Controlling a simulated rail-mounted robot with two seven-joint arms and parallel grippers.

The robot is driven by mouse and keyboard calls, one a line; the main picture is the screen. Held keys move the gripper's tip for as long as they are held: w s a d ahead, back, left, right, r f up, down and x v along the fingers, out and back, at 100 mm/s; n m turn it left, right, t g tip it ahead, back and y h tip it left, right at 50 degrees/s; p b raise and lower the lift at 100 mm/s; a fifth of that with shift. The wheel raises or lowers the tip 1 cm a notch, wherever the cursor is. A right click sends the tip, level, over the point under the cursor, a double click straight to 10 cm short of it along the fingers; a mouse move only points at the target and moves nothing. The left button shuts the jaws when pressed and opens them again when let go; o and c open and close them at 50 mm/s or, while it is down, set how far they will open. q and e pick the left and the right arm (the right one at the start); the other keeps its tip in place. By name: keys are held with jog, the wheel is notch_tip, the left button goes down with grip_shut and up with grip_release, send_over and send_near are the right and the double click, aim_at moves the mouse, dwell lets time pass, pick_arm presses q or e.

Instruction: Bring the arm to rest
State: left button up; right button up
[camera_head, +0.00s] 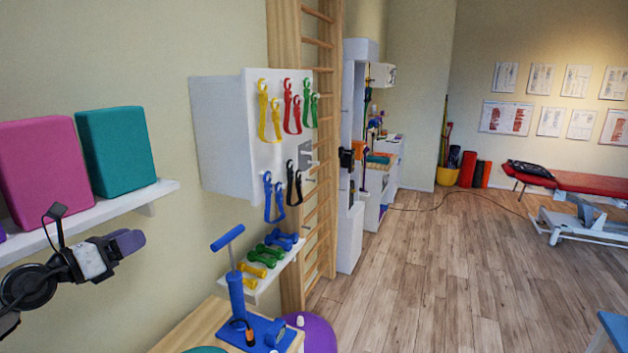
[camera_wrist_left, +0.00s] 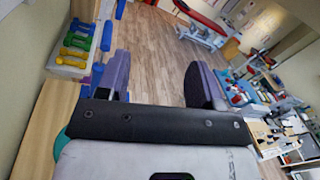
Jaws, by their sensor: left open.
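My left arm comes in from the left in the head view. Its gripper (camera_head: 127,243) hangs in the air in front of the wall, just below a white shelf. In the left wrist view the gripper (camera_wrist_left: 160,80) shows two purple fingers set wide apart, with only floor seen between them. It is open and holds nothing. My right gripper is in neither view.
The white shelf (camera_head: 160,190) holds a pink block (camera_head: 45,172) and a teal block (camera_head: 116,150). A blue pump (camera_head: 236,295) stands on a wooden top, near dumbbells (camera_head: 262,256) and a purple ball (camera_head: 312,335).

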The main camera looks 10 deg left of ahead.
pick_arm(q)
jog(key=s+d+r+n+t+y, duration=0.1)
jog(key=s+r+n+t+y, duration=0.2)
jog(key=r+n+t+y, duration=0.45)
jog(key=s+d+r+n+t+y, duration=0.15)
jog(key=r+n+y, duration=0.35)
jog(key=n, duration=0.6)
jog(key=s+d+f+n+g+h, duration=0.1)
jog(key=s+d+f+n+g, duration=0.35)
jog(key=f, duration=0.65)
jog(key=s+d+f+n+g+h, duration=0.1)
jog(key=s+d+f+n+g, duration=0.3)
jog(key=f, duration=0.7)
jog(key=s+d+f+n+g, duration=0.2)
jog(key=d+f+n+g, duration=0.35)
jog(key=f, duration=0.55)
jog(key=s+d+f+n+g+h, duration=0.15)
jog(key=s+d+f+g, duration=0.25)
jog(key=s+f, duration=0.8)
jog(key=s+d+f+n+g+h, duration=0.15)
jog(key=s+d+f+g, duration=0.25)
jog(key=s+f, duration=0.85)
notch_tip(320, 180, up, 24)
jog(key=s+p, duration=0.1)
jog(key=p, duration=2.2)
jog(key=shift+a+r+p, duration=0.15)
jog(key=shift+a+p, duration=0.15)
jog(key=shift+p, duration=0.1)
